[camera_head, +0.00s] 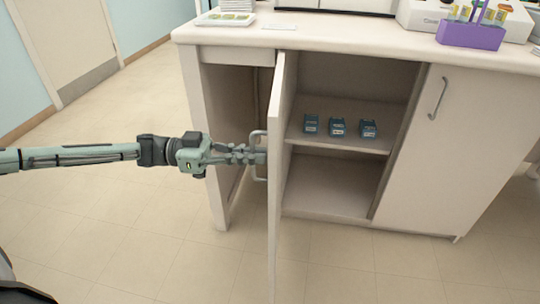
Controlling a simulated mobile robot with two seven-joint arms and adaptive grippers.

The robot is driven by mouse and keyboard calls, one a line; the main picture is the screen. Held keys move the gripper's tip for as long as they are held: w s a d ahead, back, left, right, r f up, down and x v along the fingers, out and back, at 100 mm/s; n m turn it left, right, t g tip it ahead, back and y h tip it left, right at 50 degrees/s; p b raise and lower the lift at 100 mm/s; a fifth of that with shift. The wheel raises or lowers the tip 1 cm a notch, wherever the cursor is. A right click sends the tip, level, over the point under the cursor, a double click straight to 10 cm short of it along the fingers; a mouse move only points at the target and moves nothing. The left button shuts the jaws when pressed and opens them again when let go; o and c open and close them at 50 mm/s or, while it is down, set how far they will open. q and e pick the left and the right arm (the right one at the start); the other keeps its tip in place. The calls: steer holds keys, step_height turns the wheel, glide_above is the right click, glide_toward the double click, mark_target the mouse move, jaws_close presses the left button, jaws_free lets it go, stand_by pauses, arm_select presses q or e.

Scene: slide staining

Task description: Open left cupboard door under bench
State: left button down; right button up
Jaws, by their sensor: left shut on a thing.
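The left cupboard door (281,200) under the bench stands open, swung out towards me so that I see it almost edge-on. Its grey bar handle (257,136) is on the door's left-facing side. My left gripper (255,156) reaches in from the left and is shut on this handle. The fingertips partly overlap the handle, so the exact contact is hard to see. The open cupboard (331,190) shows a shelf (340,143) with 3 small dark teal boxes (338,127) in a row. My right gripper is not in view.
The right cupboard door (455,150) is closed, with its own handle (438,98). The bench top (340,37) carries a purple rack (470,35), a white tray (225,19) and white equipment. An open knee space lies left of the door. The floor (130,230) at left is clear.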

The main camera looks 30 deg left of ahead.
arm_select(q)
steer(key=shift+v, duration=1.35)
steer(key=shift+w, duration=0.15)
steer(key=c, duration=1.9)
jaws_free()
steer(key=shift+c, duration=0.2)
steer(key=shift+a, duration=0.1)
steer(key=v, duration=1.2)
